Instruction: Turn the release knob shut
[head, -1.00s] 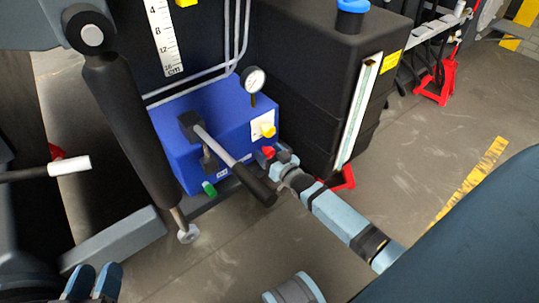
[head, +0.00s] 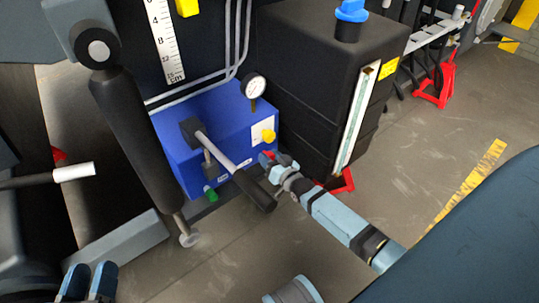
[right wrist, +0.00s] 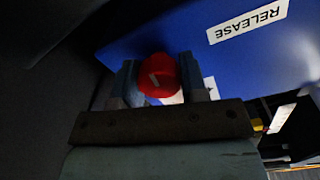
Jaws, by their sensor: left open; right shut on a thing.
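The red release knob (right wrist: 158,76) sits on the blue block's face beside a white RELEASE label (right wrist: 248,22). A pale mark shows on its front. My right gripper (right wrist: 161,84) has a finger on each side of the knob and is shut on it. In the head view, my right gripper (head: 277,162) is at the lower right of the blue pump block (head: 180,160) and mostly hides the knob. My left gripper (head: 90,283) is open and empty at the bottom left, well away from the block.
A black-gripped lever (head: 254,190) crosses the block's front, close to my right gripper. A pressure gauge (head: 254,88), a yellow knob (head: 268,136) and a green plug (head: 210,195) are on the block. A black tank (head: 305,80) stands to the right. A dark cylinder (head: 140,140) stands left.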

